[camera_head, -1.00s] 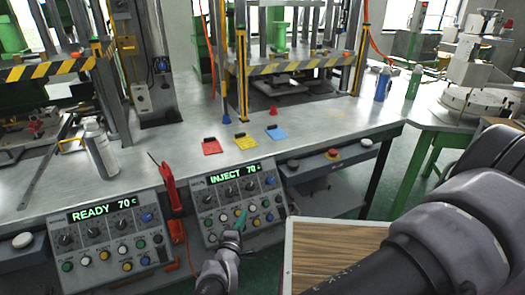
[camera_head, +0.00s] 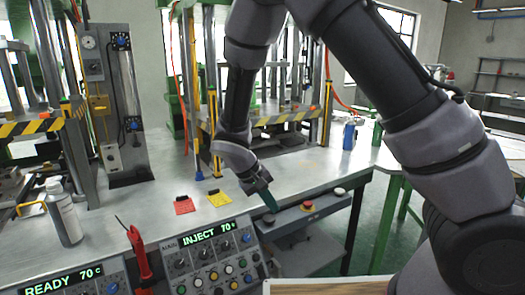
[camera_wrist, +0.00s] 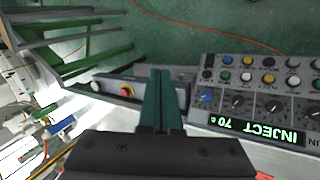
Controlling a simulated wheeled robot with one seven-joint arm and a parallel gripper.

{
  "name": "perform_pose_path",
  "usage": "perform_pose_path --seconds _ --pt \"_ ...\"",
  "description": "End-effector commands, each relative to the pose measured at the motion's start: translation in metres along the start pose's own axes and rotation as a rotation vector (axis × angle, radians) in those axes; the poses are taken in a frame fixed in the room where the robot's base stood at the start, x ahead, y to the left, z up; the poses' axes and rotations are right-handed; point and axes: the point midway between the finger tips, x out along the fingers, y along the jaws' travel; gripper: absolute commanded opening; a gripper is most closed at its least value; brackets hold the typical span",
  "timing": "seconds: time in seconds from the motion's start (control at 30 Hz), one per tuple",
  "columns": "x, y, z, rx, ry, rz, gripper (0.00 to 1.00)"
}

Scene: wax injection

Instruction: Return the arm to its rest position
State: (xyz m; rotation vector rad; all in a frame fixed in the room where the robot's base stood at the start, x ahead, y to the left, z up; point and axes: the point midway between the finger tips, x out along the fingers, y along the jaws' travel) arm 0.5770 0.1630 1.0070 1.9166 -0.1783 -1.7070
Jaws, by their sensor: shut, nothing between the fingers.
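My arm reaches up from the lower right and bends down over the metal bench in the head view. My gripper (camera_head: 270,203) points down near the bench's front edge, just right of the control panel reading "INJECT 70 C" (camera_head: 212,258). In the wrist view my gripper's two green fingers (camera_wrist: 161,100) are together with nothing between them. The panel also shows there, upside down at the right (camera_wrist: 262,100). The blue card seen earlier on the bench is hidden behind my gripper.
A red card (camera_head: 183,205) and a yellow card (camera_head: 219,199) lie on the bench (camera_head: 130,215). Presses with striped bars (camera_head: 285,117) rise behind. A blue bottle (camera_head: 349,134) stands at right. A wooden board (camera_head: 330,288) is at the bottom.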

Motion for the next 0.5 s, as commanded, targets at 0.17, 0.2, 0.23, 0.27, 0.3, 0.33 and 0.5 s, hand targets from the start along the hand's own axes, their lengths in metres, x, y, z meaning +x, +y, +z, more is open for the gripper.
perform_pose_path --seconds 0.17,0.2,0.23,0.27,0.3,0.33,0.5 --pt "-0.040 0.070 0.002 0.167 -0.046 -0.200 0.00" --pt "-0.049 0.085 0.004 0.200 -0.048 -0.241 0.00" --pt "-0.055 0.097 0.006 0.226 -0.049 -0.271 0.00" --pt "-0.062 0.108 0.008 0.251 -0.047 -0.299 0.00" --pt "-0.070 0.123 0.011 0.284 -0.043 -0.338 0.00" --pt "-0.076 0.135 0.015 0.309 -0.038 -0.365 0.00" --pt "-0.111 0.196 0.038 0.444 0.018 -0.502 0.00"
